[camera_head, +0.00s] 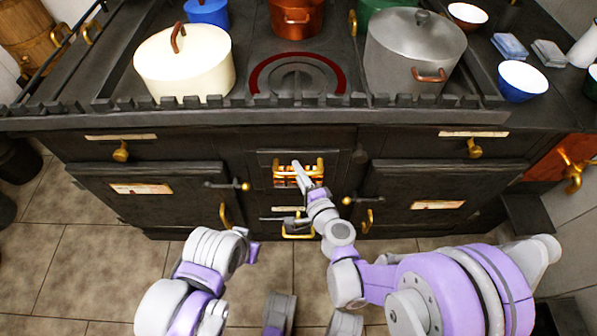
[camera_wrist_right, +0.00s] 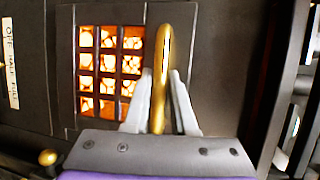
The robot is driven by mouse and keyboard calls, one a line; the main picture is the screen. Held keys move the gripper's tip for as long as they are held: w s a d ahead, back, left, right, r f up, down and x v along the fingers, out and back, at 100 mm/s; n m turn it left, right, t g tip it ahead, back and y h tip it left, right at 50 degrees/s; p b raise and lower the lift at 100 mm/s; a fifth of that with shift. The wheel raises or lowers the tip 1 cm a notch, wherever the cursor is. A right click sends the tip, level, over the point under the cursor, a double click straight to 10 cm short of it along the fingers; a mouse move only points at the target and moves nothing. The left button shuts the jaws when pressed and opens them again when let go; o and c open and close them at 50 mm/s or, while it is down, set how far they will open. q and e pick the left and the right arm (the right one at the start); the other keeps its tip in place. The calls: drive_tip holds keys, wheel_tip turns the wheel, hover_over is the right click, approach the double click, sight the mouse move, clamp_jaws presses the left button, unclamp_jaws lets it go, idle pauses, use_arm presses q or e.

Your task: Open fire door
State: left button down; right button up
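The fire door (camera_head: 263,163) is the small black door in the middle of the stove front, with a grate glowing orange. It appears closed. It also shows in the right wrist view, where its grate (camera_wrist_right: 105,62) is left of a brass handle (camera_wrist_right: 163,60). My right gripper (camera_head: 300,172) is at this door in the head view. In the right wrist view its two fingers (camera_wrist_right: 161,95) stand close on either side of the handle, with the bar between them.
The stove top holds a cream pot (camera_head: 185,72), a grey pot (camera_head: 415,60) and other pots. Black oven doors flank the fire door, with brass-knobbed latches (camera_head: 243,186) sticking out. A brass handle (camera_head: 298,232) sits below. Tiled floor (camera_head: 100,265) is open at the left.

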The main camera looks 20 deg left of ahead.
clamp_jaws()
idle(1.1)
